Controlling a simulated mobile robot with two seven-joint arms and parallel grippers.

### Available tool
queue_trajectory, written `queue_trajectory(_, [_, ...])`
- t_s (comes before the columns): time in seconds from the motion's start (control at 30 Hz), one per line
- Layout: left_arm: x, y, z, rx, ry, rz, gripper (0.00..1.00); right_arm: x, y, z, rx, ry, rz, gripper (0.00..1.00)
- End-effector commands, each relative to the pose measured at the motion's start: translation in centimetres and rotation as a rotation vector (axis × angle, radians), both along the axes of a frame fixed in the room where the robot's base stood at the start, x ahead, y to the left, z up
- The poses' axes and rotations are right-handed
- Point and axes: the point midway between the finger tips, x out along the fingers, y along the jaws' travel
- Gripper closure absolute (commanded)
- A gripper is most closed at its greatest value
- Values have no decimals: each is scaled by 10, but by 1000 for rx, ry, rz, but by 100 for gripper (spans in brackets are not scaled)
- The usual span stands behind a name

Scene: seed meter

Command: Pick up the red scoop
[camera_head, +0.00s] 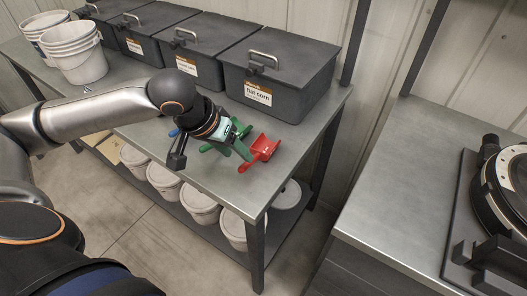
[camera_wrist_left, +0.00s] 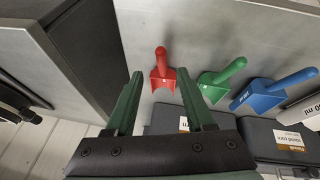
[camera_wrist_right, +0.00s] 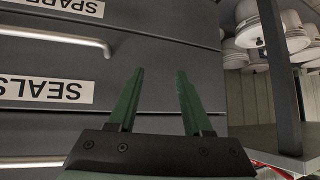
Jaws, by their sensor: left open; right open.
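The red scoop (camera_head: 264,148) lies on the metal bench near its right front end. It also shows in the left wrist view (camera_wrist_left: 161,62), just ahead of and between my fingertips, with its handle pointing away from the gripper. My left gripper (camera_head: 240,149) is open and empty, over the bench just left of the red scoop; its green fingers (camera_wrist_left: 159,75) do not visibly grip the scoop. My right gripper (camera_wrist_right: 160,73) is open and empty, facing grey drawer fronts; it is outside the head view.
A green scoop (camera_wrist_left: 222,80) and a blue scoop (camera_wrist_left: 265,98) lie beside the red one. Lidded black bins (camera_head: 283,70) line the back of the bench, with white buckets (camera_head: 72,50) at the left. A second bench (camera_head: 420,160) with a round machine stands right.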

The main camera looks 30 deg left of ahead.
Motion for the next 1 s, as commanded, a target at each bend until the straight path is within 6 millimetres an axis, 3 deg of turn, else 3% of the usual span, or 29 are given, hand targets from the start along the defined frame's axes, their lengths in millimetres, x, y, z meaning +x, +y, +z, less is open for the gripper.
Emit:
queue_trajectory(0.6, [23, -9, -68, -1, 1, -1, 46, 3, 1, -13, 0, 0, 1, 50])
queue_trajectory(0.87, [25, -9, -71, 1, 0, -2, 46, 4, 2, -11, 2, -1, 4, 50])
queue_trajectory(1.0, [25, -9, -71, 1, 0, -2, 59, 4, 2, -11, 2, -2, 4, 50])
